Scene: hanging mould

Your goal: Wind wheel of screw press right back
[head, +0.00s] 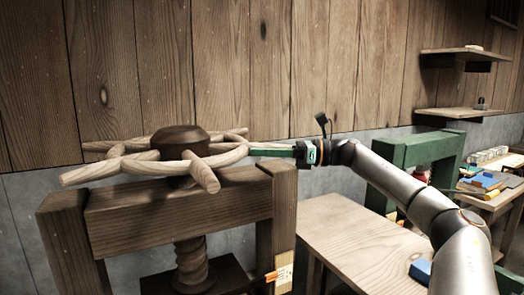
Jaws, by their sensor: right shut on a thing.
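The wheel (205,160) of the screw press is pale wood with several projecting handles and a rounded dark hub on top. It lies about level above the dark wooden press frame (175,222). The thick wooden screw (192,265) shows below the crossbeam. My right gripper (257,151) reaches in from the right at wheel height and is shut on the right side of the wheel. The exact contact at its green fingertips is too small to make out. My left gripper is not in view.
A wooden table (365,240) stands to the right of the press, below my right arm. A green frame (415,150) stands behind my arm. A cluttered bench (505,195) is at far right, under wall shelves (465,52). A plank wall closes the back.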

